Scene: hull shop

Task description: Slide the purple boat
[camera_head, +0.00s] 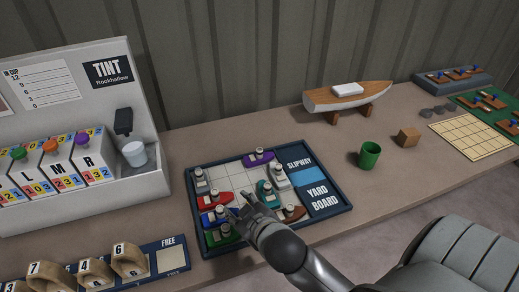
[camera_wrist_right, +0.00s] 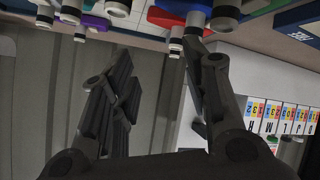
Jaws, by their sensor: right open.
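The purple boat (camera_head: 258,157) sits at the far edge of the white grid on the yard board (camera_head: 325,200), with a small post on its deck. Boats in grey, red, blue, green, teal, white and brown sit around it on the board. My right gripper (camera_head: 246,205) is open over the near middle of the board, closer to me than the purple boat and apart from it. It hides part of the grid. In the right wrist view its fingers (camera_wrist_right: 158,62) are spread with nothing between them; boats show along the top edge. My left gripper is not in view.
A blue slipway patch (camera_head: 308,177) lies on the board's right. The TINT case (camera_head: 150,185) stands left, with numbered rings (camera_head: 128,260) in front. A green cup (camera_head: 369,155), a brown block (camera_head: 408,137) and a model boat (camera_head: 347,97) stand right. A grey chair (camera_head: 470,255) is at lower right.

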